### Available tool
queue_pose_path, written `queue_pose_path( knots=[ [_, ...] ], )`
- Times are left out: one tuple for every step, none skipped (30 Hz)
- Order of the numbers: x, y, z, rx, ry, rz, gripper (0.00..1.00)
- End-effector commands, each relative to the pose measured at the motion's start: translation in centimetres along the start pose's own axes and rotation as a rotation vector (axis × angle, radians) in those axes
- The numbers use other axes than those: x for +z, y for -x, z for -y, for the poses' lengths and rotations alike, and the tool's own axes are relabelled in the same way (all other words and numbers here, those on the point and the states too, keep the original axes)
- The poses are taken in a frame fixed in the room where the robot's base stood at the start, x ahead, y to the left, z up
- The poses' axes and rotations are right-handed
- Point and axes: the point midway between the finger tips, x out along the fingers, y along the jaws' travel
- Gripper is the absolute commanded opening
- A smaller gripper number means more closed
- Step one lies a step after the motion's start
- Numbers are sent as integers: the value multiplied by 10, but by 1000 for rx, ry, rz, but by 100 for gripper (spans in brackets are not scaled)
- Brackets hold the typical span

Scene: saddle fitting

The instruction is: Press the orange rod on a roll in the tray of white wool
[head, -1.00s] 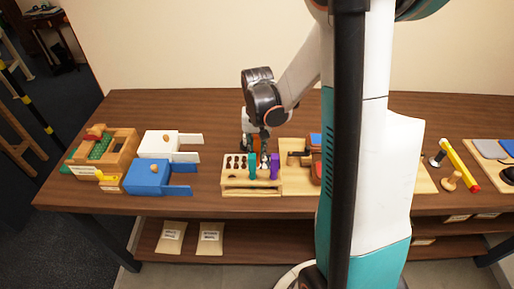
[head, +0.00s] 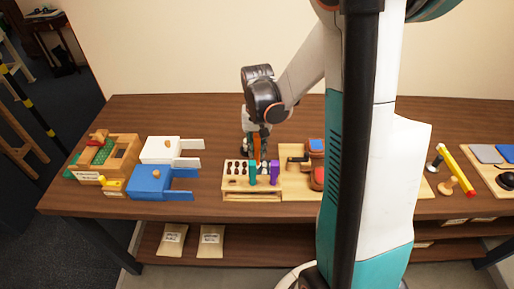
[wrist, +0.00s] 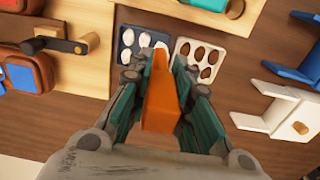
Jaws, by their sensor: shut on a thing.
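My gripper (wrist: 160,100) is shut on the orange rod (wrist: 162,98). In the head view the orange rod (head: 257,146) shows between the fingers, above the back of a wooden rack. In the wrist view the rod's tip overlaps the near edge of a dark tray (wrist: 123,57) with white wool rolls (wrist: 128,38). I cannot tell whether the tip touches a roll. Beside it is a pale tray (wrist: 184,43) with brown rolls (wrist: 208,72); this tray also shows in the head view (head: 227,163).
The wooden rack (head: 250,191) holds a teal rod (head: 253,172) and a purple rod (head: 275,171) upright at its front. To the right is a wooden board (head: 294,185) with a crank. Blue (head: 150,181) and white (head: 158,149) boxes stand left. Bare table lies between boxes and rack.

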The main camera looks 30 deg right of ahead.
Motion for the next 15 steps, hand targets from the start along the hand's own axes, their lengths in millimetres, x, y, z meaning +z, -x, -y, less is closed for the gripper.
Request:
queue_pose_path(
  knots=[
    [0,5,0,0,0,0,2],
    [0,7,0,0,0,0,2],
    [0,10,0,0,0,0,2],
    [0,12,0,0,0,0,2],
    [0,14,0,0,0,0,2],
    [0,16,0,0,0,0,2],
    [0,18,0,0,0,0,2],
    [0,20,0,0,0,0,2],
    [0,22,0,0,0,0,2],
    [0,24,0,0,0,0,2],
    [0,26,0,0,0,0,2],
    [0,29,0,0,0,0,2],
    [0,31,0,0,0,0,2],
    [0,32,0,0,0,0,2],
    [0,34,0,0,0,0,2]
  ],
)
